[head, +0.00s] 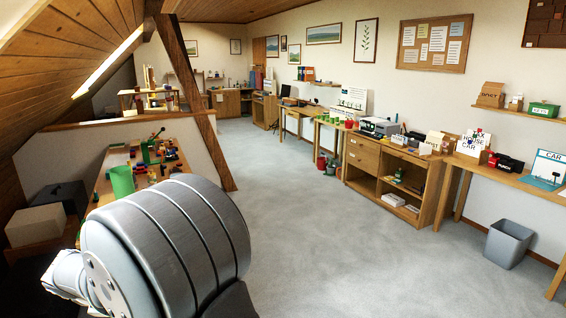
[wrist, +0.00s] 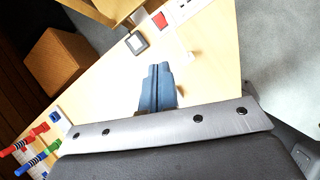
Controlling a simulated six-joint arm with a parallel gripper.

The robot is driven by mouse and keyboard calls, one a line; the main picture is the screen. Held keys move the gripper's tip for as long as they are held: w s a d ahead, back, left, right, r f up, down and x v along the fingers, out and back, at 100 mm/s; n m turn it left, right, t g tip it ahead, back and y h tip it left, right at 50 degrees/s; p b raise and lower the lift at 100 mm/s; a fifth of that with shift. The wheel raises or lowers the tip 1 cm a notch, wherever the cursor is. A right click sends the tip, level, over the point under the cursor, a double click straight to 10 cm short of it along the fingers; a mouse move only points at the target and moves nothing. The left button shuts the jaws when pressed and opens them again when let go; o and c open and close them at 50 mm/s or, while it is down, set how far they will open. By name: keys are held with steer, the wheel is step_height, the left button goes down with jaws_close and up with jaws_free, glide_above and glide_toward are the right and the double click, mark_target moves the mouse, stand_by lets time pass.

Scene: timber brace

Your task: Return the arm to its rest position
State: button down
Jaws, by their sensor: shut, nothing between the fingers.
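My gripper (wrist: 158,88) shows in the wrist view with its two blue-grey fingers closed together and nothing between them. It is over a light wooden tabletop (wrist: 205,65); I cannot tell the height above it. In the head view, my grey arm fills the lower left and the gripper itself is not visible.
A wooden table (head: 103,190) with a green container (head: 122,181) and coloured blocks stands beyond my arm. A slanted timber brace (head: 196,100) rises behind it. Red and blue pieces (wrist: 38,160) lie at the wrist view's lower left. The carpet (head: 300,190) is open at centre.

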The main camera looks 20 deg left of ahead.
steer(key=shift+g, duration=0.3)
steer(key=shift+s+d+r, duration=0.4)
steer(key=shift+d+r, duration=0.15)
steer(key=shift+r, duration=0.25)
steer(key=shift+s+d+r, duration=0.35)
steer(key=shift+d+r, duration=0.15)
steer(key=shift+r, duration=0.25)
